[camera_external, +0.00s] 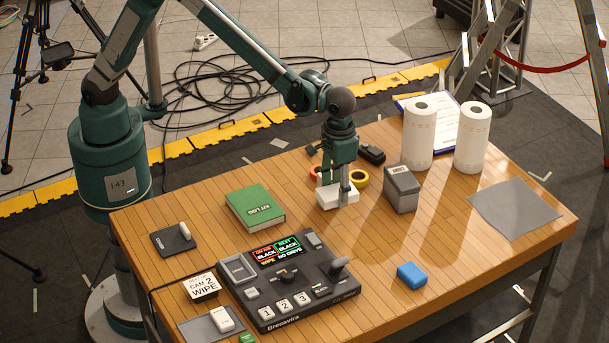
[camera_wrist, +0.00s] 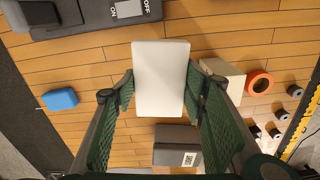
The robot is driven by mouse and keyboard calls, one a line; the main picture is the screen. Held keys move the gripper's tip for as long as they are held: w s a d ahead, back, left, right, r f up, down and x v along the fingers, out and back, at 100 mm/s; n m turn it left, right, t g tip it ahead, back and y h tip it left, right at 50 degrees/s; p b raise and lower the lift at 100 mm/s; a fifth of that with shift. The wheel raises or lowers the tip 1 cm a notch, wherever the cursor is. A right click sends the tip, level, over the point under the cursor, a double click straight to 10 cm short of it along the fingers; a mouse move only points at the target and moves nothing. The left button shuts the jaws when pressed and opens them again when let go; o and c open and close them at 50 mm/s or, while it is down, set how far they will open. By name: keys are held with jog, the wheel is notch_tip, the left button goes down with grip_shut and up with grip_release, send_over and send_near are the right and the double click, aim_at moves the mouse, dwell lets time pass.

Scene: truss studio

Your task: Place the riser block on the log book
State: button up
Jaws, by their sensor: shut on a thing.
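My gripper (camera_external: 338,192) points down over the middle of the table, shut on the white riser block (camera_external: 337,196). In the wrist view the riser block (camera_wrist: 160,78) lies between my two green fingers (camera_wrist: 160,92), its broad face toward the camera. I cannot tell whether it touches the table. The green log book (camera_external: 256,207), marked KIT LOG, lies flat to the left of my gripper, with a clear gap between them. Its top is bare. The log book does not show in the wrist view.
The dark switcher console (camera_external: 290,278) stands in front of the log book. A grey box (camera_external: 402,188) and paper rolls (camera_external: 418,135) stand to the right. Tape rolls (camera_external: 359,178) lie behind my gripper. A pale block-like thing (camera_wrist: 222,75) shows beside the right finger.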

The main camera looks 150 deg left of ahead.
jog(key=r+n+b, duration=0.1)
jog(key=n+b, duration=0.1)
send_over(254, 204)
jog(key=shift+f, duration=0.1)
dwell(0.5)
jog(key=shift+f, duration=2.8)
jog(key=shift+f, duration=2.05)
jog(key=shift+f, duration=0.15)
jog(key=o, duration=0.9)
jog(key=shift+o, duration=0.2)
